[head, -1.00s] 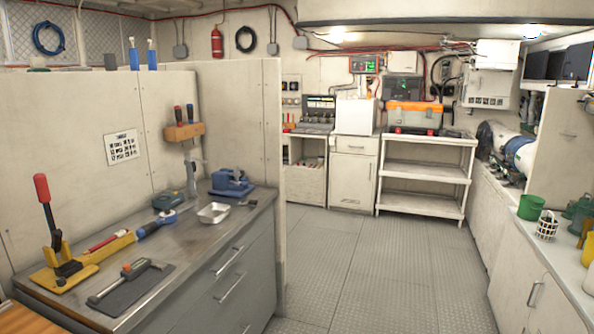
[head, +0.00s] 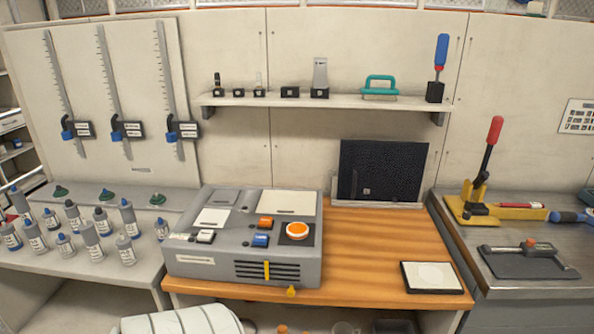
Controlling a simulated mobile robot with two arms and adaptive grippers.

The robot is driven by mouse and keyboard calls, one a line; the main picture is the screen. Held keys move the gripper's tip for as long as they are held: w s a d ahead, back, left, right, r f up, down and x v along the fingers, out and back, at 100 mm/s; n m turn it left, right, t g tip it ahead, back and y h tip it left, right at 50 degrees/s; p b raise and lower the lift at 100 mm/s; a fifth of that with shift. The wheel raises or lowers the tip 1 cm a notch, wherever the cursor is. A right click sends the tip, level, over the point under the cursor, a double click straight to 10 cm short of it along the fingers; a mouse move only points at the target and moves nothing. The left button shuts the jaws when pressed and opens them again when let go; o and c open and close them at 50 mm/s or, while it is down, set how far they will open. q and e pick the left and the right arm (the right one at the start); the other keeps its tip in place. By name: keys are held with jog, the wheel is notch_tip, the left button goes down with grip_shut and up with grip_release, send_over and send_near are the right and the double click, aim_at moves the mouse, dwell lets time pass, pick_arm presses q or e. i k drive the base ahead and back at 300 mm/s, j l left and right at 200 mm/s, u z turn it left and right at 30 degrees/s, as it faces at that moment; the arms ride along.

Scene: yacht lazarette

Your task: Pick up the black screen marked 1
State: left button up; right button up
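A black, rectangular screen (head: 383,170) with a textured face stands upright at the back of the wooden worktop, near the wall and below the shelf. Its lower edge sits in a pale stand (head: 375,204). A small white mark shows low on its face, too small to read. Neither of my grippers is in the head view.
A grey console (head: 245,270) with orange and blue buttons stands left of the screen. A black-edged white pad (head: 431,278) lies at front right. The wooden worktop (head: 370,245) is clear between. A shelf (head: 330,101) with small tools overhangs. Several bottles (head: 92,242) stand at left.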

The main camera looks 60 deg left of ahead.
aim_at(379, 171)
jog(key=u, duration=1.4)
jog(key=i+l, duration=0.1)
jog(key=l, duration=0.25)
jog(key=l+u, duration=0.1)
jog(key=l, duration=0.2)
jog(key=i, duration=0.05)
